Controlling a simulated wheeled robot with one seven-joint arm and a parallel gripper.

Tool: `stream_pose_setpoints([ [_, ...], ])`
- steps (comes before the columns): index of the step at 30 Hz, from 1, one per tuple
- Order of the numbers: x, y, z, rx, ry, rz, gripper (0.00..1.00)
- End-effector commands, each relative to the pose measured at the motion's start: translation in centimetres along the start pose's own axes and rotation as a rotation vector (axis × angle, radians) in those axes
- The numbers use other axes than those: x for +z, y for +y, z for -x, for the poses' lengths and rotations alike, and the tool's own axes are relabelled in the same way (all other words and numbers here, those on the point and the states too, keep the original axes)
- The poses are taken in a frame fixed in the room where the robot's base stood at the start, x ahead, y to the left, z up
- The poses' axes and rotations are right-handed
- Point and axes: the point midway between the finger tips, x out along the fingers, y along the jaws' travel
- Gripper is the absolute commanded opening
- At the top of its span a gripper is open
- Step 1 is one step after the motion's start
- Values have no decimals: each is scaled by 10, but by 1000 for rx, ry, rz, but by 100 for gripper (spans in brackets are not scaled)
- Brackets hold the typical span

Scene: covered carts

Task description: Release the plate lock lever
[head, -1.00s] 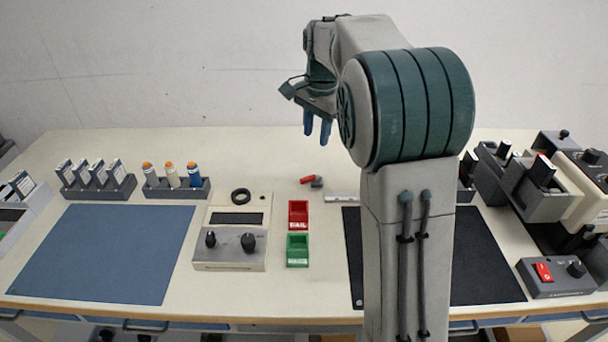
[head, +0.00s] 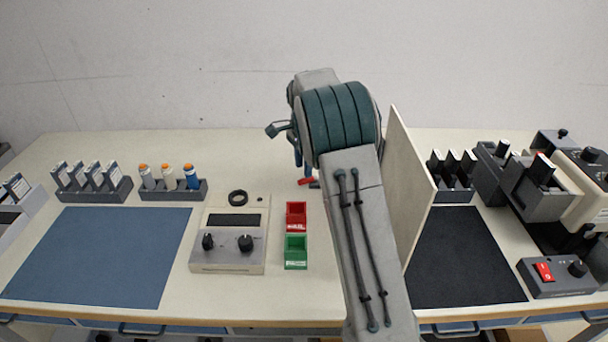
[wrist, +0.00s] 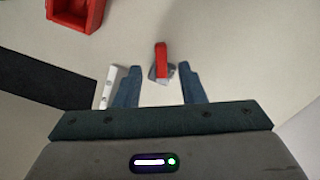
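The lock lever has a red handle (head: 306,181) on a small grey base and sits on the bench just behind the red bin. In the wrist view the red handle (wrist: 160,54) points away from me, between and beyond my fingertips. My gripper (wrist: 158,70) is open, with two blue fingers spread apart and nothing held between them. In the head view my gripper (head: 298,160) points down just above the lever, partly hidden by my arm. I cannot tell whether a finger touches the lever.
A tall pale panel (head: 408,190) stands upright right of my arm, beside the black mat (head: 465,260). A red bin (head: 296,214) and a green bin (head: 296,251) are in front of the lever. A white strip (wrist: 109,88) lies left of my fingers.

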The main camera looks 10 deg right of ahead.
Motion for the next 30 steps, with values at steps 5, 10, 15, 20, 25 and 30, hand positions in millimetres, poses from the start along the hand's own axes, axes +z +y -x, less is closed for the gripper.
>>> stream_pose_setpoints([
  [5, 0, 1, -28, 3, -1, 0, 36],
  [10, 0, 0, -40, 1, 0, 0, 36],
  [15, 0, 0, -43, -1, 0, 0, 36],
  [20, 0, 0, -43, -1, 0, 0, 31],
  [25, 0, 0, -43, 0, 0, 0, 0],
  [30, 0, -1, -42, 0, 0, -29, 0],
])
